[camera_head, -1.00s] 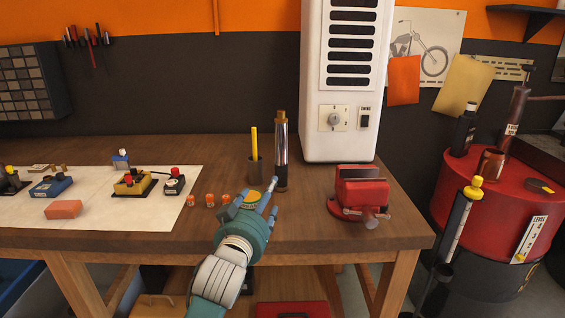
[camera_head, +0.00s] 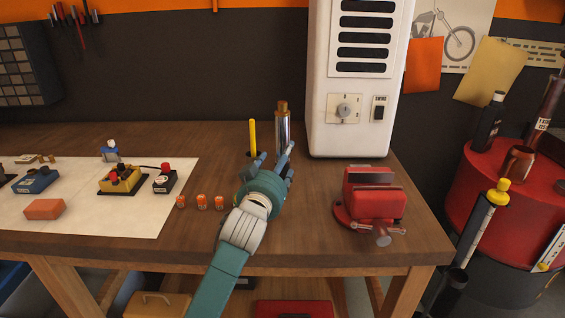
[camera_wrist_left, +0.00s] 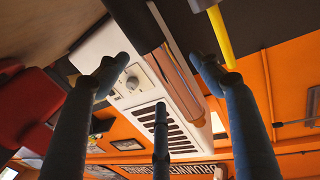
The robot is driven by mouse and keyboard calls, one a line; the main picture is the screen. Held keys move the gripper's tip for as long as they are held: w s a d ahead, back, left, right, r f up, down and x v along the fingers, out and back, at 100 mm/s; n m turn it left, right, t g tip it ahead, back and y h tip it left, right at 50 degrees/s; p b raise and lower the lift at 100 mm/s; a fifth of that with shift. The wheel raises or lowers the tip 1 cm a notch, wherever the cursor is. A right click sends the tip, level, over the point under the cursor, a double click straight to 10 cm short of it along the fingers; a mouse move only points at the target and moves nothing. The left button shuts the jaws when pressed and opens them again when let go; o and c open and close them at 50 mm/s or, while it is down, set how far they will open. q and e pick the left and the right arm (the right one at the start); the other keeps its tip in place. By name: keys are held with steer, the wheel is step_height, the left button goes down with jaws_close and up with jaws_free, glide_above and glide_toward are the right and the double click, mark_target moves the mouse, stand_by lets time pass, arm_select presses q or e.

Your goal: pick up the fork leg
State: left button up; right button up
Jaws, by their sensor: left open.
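The fork leg (camera_head: 283,126), a chrome tube with a bronze top, stands upright on the workbench. My left gripper (camera_head: 273,158) is open right in front of it, and its fingers hide the lower part. In the left wrist view the fork leg (camera_wrist_left: 175,68) shows between the spread fingers of the left gripper (camera_wrist_left: 160,75). It appears nearer the right finger, and I cannot tell whether any finger touches it. My right gripper is not in view.
A yellow stick (camera_head: 252,134) stands just left of the fork leg, its holder mostly hidden by my gripper. A red vise (camera_head: 374,200) is at the right. A white cabinet (camera_head: 352,140) stands behind. Small orange cans (camera_head: 202,202) are at the left.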

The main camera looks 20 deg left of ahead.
arm_select(q)
steer(key=w+p, duration=0.1)
steer(key=w, duration=0.3)
steer(key=shift+w, duration=0.75)
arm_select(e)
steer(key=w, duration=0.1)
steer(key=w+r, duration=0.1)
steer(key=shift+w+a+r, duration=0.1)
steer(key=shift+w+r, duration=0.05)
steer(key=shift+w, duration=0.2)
